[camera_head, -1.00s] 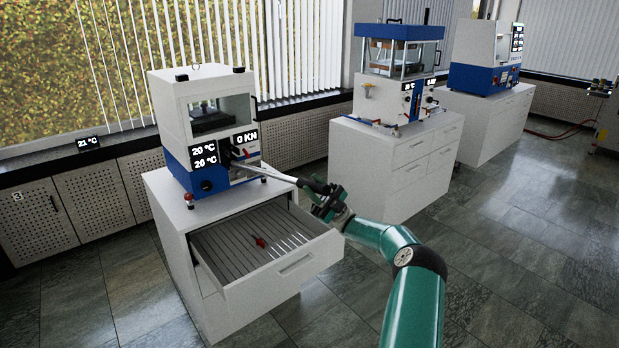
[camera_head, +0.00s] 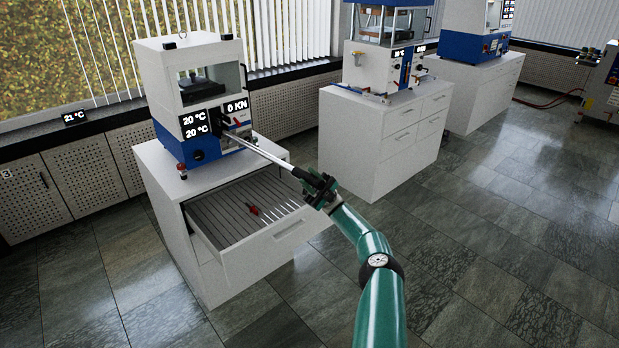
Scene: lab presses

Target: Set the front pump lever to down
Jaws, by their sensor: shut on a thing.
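The front pump lever (camera_head: 268,155) is a long, slim grey rod. It runs from the dark opening on the front of the nearest press (camera_head: 190,100) out over the open drawer, and its outer end tilts down to the right. My gripper (camera_head: 313,186) is shut on the dark outer end of the lever, beyond the drawer's right side. The fingertips are small and dark here, so their exact contact is hard to see. The lever's inner end is partly hidden in the press front.
The open drawer (camera_head: 284,229) below the lever holds a small red item (camera_head: 253,210). A red button (camera_head: 181,167) stands on the cabinet's left corner. A second press (camera_head: 385,60) stands on its own cabinet behind. The floor at right is clear.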

